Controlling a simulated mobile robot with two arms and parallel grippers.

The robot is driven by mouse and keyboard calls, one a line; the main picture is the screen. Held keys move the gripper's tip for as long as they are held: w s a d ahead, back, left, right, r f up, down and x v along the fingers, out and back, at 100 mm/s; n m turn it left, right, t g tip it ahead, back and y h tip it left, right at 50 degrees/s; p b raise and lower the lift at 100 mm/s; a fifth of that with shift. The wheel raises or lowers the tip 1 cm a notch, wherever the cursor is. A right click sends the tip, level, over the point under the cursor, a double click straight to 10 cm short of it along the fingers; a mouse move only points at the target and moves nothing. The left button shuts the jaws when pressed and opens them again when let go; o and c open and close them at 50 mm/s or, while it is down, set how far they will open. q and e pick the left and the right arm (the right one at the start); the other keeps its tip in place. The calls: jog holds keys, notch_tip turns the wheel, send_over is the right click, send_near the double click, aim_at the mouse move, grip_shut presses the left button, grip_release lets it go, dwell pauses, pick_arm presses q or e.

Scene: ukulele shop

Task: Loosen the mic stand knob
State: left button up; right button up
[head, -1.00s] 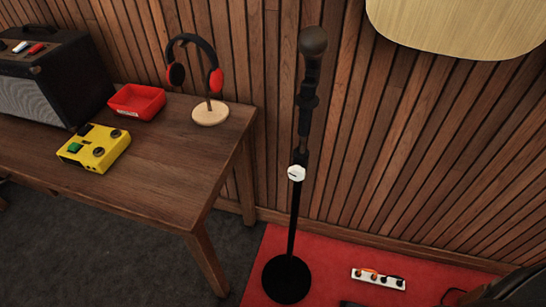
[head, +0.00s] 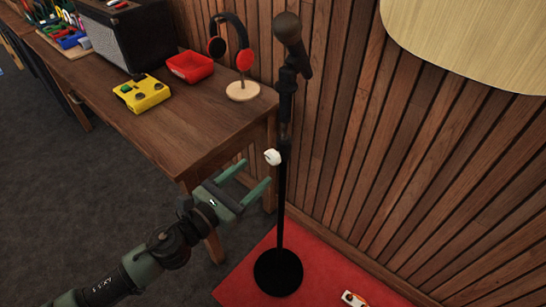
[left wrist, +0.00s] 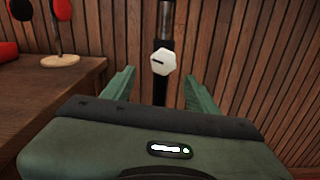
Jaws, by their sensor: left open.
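The mic stand (head: 282,205) stands upright on a round black base, with a microphone (head: 289,30) at its top. The white knob (head: 273,157) sits on the pole at mid height. In the left wrist view the knob (left wrist: 165,61) is a white faceted disc with a short dark mark, seen between and beyond the fingers. My left gripper (head: 252,176) is open and empty, pointing at the stand just short of and a little below the knob, not touching it. My right gripper is not in view.
A wooden table (head: 190,115) stands left of the stand, close to my left gripper. It holds headphones on a stand (head: 243,90), a red tray (head: 190,68), a yellow box (head: 142,93) and an amplifier (head: 125,35). A slatted wall (head: 390,170) is behind. A white strip (head: 354,299) lies on the red mat (head: 245,285).

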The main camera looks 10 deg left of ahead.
aim_at(270, 159)
pick_arm(q)
jog(key=shift+m, duration=0.3)
jog(key=x, duration=0.2)
jog(key=p+x, duration=0.1)
jog(key=x, duration=0.1)
jog(key=r+x, duration=0.1)
jog(key=x, duration=0.1)
jog(key=shift+w+d+p, duration=0.15)
jog(key=shift+d+p, duration=0.25)
jog(key=shift+d, duration=0.05)
jog(key=shift+w+d+f, duration=0.15)
jog(key=shift+w+d, duration=0.15)
jog(key=shift+w, duration=0.15)
grip_shut()
jog(key=shift+n, duration=0.8)
grip_release()
